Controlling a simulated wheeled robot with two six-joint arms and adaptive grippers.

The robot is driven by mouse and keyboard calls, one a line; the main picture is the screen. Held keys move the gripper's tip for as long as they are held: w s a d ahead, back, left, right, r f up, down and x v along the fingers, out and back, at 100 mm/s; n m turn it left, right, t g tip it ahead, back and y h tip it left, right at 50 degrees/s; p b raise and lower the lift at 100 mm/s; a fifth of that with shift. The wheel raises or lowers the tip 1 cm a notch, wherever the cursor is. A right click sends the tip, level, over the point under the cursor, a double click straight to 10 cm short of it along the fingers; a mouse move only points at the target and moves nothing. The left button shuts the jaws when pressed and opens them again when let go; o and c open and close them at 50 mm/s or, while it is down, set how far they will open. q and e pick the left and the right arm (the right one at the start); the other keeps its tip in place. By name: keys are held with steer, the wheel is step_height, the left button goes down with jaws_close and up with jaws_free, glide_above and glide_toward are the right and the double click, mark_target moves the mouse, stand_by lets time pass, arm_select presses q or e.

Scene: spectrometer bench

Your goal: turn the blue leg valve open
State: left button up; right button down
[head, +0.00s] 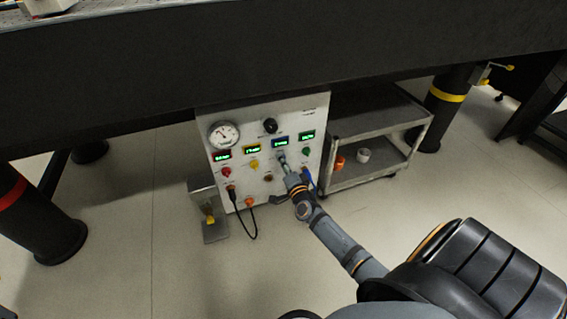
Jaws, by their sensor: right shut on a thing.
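The white control panel (290,107) stands below the bench with a row of small displays framed in red, yellow, blue and green. A coloured knob sits under each: red (226,171), yellow (254,164) and green (306,152). My right gripper (282,158) is at the spot below the blue-framed display (280,142), in line with these knobs, and is shut on the blue leg valve there. The gripper hides nearly all of that valve, so its turn angle cannot be read. My left gripper is out of view.
A round gauge (224,134) and a black knob (270,125) are on the panel, with a black cable (241,222) looping below. A grey cart (376,118) stands close at the right. Table legs with red (12,191) and yellow (446,94) bands flank the area. Front floor is clear.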

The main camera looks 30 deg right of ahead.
steer(key=m, duration=0.6)
steer(key=shift+f+b, duration=0.1)
steer(key=shift+b, duration=0.2)
stand_by(0.4)
steer(key=c, duration=1)
jaws_free()
steer(key=shift+c, duration=0.2)
steer(key=v, duration=1.2)
